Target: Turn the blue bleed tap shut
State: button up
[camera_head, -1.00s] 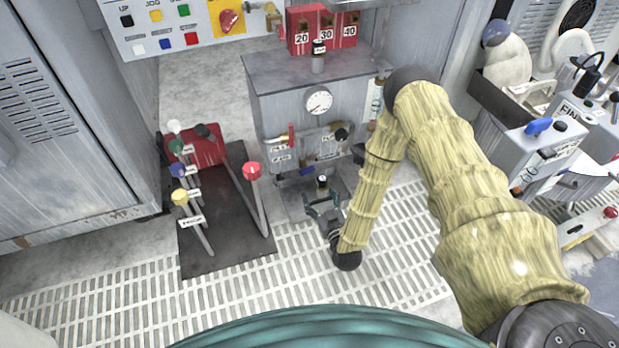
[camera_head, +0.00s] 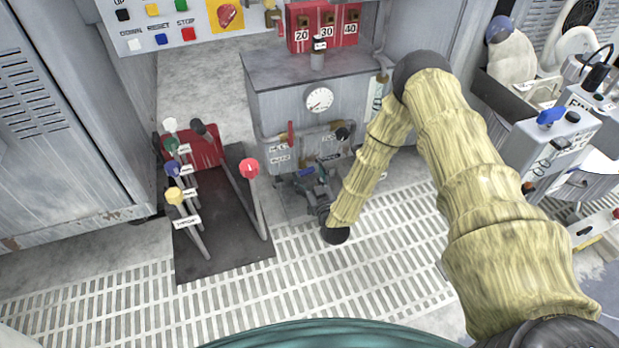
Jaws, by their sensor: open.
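The blue bleed tap (camera_head: 306,172) is low on the front of a grey cabinet (camera_head: 275,103), under the pipework. Only a small bit of blue shows there. My gripper (camera_head: 309,177) is open, right at the tap, with its fingers pointing at the cabinet front. The fingers appear to lie on either side of the tap, but I cannot tell whether they touch it. The fingers and wrist hide part of the tap, so its handle angle is unclear.
A round gauge (camera_head: 319,99), a red-handled valve (camera_head: 290,134) and a black knob (camera_head: 343,134) sit above the tap. To the left stands a lever bank (camera_head: 228,262) with a red-knobbed lever (camera_head: 249,168). The grating floor (camera_head: 345,285) in front is clear.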

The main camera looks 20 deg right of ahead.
jog(key=shift+c, duration=0.4)
jog(key=c, duration=0.9)
jog(key=shift+r+m+p, duration=0.1)
jog(key=shift+m+p, duration=0.2)
jog(key=shift+p, duration=0.15)
jog(key=shift+c, duration=0.2)
jog(key=shift+m, duration=0.5)
jog(key=o, duration=1)
jog(key=shift+s, duration=0.15)
jog(key=s, duration=1.1)
jog(key=shift+s+d, duration=0.2)
jog(key=shift+s, duration=0.2)
